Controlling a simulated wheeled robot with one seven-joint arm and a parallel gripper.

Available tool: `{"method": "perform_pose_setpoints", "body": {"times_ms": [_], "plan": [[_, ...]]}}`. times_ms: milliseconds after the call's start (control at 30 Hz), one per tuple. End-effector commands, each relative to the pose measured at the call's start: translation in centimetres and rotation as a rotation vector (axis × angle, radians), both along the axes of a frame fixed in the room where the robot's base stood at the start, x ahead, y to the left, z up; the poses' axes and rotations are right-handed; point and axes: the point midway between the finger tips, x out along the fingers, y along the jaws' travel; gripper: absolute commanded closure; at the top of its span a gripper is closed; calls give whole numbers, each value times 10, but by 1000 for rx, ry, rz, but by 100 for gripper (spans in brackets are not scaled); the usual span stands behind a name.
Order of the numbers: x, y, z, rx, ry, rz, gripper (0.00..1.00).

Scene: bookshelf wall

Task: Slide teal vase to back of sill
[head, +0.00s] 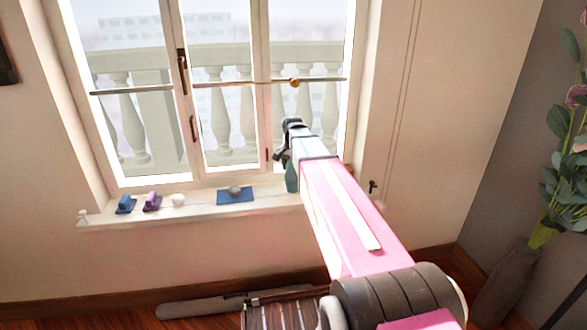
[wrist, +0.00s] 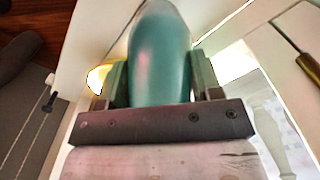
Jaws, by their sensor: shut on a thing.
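The teal vase (head: 291,178) stands at the right part of the white window sill (head: 270,205) in the head view, partly hidden by my arm. In the wrist view the teal vase (wrist: 160,55) fills the space between the two fingers of my gripper (wrist: 161,80). The gripper is shut on the vase, with a finger on each side. In the head view the fingertips are hidden behind my arm. Whether the vase's base touches the sill cannot be told.
A blue mat (head: 235,196) with a grey rounded object (head: 234,189) lies on the sill left of the vase. Farther left are a pale round object (head: 178,200), a purple item (head: 152,202) and a blue item (head: 125,204). The window (head: 220,110) rises behind.

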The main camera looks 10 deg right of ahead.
Motion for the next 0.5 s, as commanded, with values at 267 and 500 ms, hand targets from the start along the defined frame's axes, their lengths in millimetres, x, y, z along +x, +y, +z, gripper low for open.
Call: {"method": "perform_pose_setpoints", "body": {"times_ms": [267,500], "plan": [[4,2,0,0,0,0,73],[4,2,0,0,0,0,15]]}}
